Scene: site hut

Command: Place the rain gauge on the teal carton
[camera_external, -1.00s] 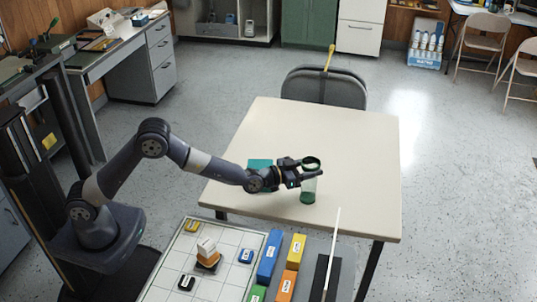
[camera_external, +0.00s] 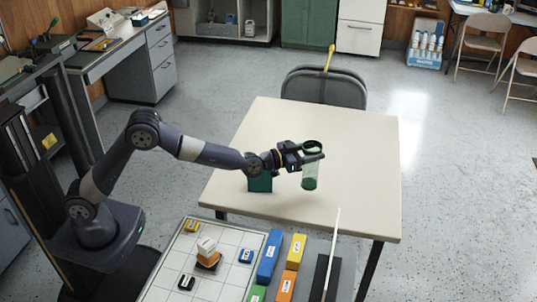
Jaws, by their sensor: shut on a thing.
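The rain gauge (camera_external: 310,172) is a clear green-tinted cylinder with a dark green rim and base. My gripper (camera_external: 312,157) is shut on its upper part and holds it upright. The gauge appears raised above the cream table (camera_external: 350,130). The teal carton (camera_external: 260,184) stands on the table to the left of the gauge, below my wrist. My arm hides the carton's upper part. The gauge is beside the carton, apart from it.
A board with small coloured blocks (camera_external: 208,252) and long blue, yellow and orange blocks (camera_external: 269,256) lies in front of the table. A thin pale rod (camera_external: 331,250) stands near them. A dark chair (camera_external: 322,85) is behind the table. The table's right side is clear.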

